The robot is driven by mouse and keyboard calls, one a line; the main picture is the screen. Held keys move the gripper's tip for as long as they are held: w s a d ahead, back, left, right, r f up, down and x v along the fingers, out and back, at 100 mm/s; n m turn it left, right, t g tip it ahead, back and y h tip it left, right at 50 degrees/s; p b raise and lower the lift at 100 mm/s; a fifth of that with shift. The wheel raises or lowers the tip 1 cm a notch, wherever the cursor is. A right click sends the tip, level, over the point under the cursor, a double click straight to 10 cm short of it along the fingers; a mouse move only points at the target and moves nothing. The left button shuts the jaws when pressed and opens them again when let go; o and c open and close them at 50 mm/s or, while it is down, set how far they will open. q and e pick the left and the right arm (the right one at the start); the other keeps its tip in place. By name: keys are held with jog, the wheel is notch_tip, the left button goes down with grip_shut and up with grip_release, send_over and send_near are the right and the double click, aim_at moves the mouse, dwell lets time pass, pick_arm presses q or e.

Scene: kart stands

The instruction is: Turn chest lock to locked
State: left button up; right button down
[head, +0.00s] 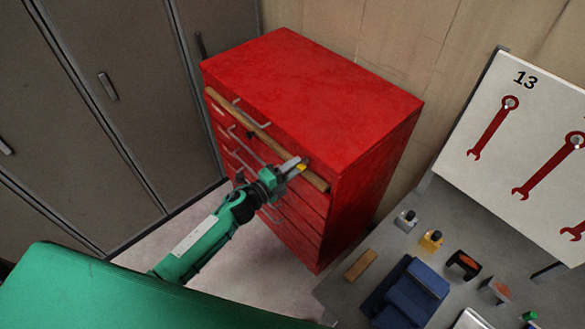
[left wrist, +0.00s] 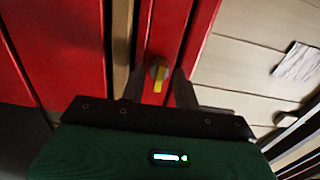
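The red chest (head: 315,95) stands against the wall, with drawers on its front. Its lock is a small grey knob with a yellow mark (left wrist: 157,73) on the front near the right edge. In the left wrist view the yellow mark points toward the bottom of the picture. My left gripper (head: 297,166) is at the upper right of the chest front. Its fingers (left wrist: 158,88) stand on either side of the knob, apart, with a gap on each side. In the head view the gripper hides most of the knob. My right gripper is not in view.
A wooden bar (head: 262,136) runs along the chest front below the top. Grey lockers (head: 110,90) stand at the left. A grey bench (head: 400,265) with blue cloth (head: 408,292) and small items is at the lower right, below a wrench board (head: 520,140).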

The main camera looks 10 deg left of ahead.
pick_arm(q)
jog(key=b+v, duration=0.4)
jog(key=v, duration=0.9)
jog(key=shift+s+a+b, duration=0.25)
jog(key=shift+s+b, duration=0.05)
jog(key=shift+b, duration=0.05)
jog(key=shift+f, duration=0.15)
